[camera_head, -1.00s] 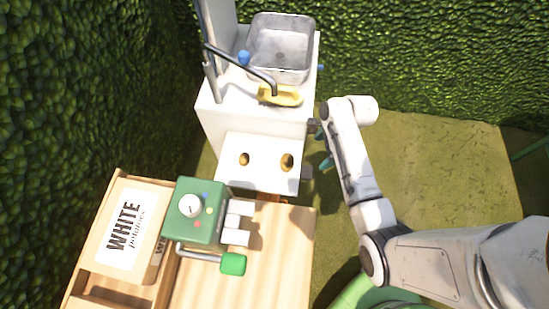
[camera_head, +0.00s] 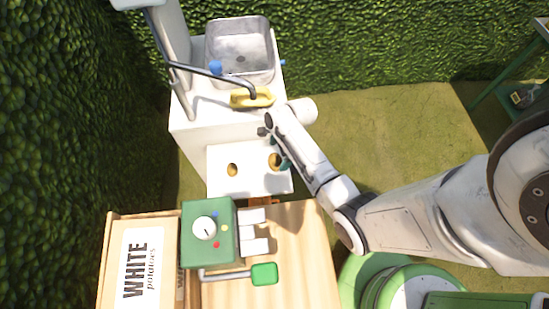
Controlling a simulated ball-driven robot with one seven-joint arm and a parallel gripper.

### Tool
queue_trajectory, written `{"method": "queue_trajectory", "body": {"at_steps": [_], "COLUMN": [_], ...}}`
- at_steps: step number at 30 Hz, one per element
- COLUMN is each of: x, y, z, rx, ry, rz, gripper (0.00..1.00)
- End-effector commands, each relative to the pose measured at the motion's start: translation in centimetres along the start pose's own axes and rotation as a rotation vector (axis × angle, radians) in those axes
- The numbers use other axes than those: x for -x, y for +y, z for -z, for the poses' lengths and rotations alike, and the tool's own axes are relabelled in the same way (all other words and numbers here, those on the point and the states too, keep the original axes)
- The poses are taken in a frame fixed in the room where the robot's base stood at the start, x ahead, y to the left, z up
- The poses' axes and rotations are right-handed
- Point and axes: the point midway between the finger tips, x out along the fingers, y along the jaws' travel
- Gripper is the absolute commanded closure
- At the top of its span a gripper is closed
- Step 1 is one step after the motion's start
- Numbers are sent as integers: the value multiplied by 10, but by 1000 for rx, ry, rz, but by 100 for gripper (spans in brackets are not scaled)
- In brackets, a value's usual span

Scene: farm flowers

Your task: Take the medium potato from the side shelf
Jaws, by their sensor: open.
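The side shelf (camera_head: 252,184) is a small white surface at the front of the white sink unit. Two brown-yellow potatoes lie on it: a smaller left potato (camera_head: 232,170) and a larger right potato (camera_head: 274,161). No size label shows, so I cannot tell for sure which is the medium one. My gripper (camera_head: 271,147) is open at the right end of the shelf, close to the right potato and partly covering it. Nothing shows held in it. I cannot tell whether the fingers touch the potato.
A metal sink (camera_head: 241,50) with a dark tap and yellow dish (camera_head: 252,97) stands behind the shelf. Hedges stand behind and left; grass is open at right.

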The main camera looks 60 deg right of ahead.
Motion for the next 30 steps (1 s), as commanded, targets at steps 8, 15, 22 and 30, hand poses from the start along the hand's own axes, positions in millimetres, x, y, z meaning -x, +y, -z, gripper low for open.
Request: {"method": "queue_trajectory", "body": {"at_steps": [8,15,22,30], "x": [-37,-48,-48,-48], "y": [1,0,1,1], "z": [0,0,0,0], "rx": [0,0,0,0], "ry": [0,0,0,0], "rz": [-4,0,-1,-1], "gripper": [0,0,7,33]}}
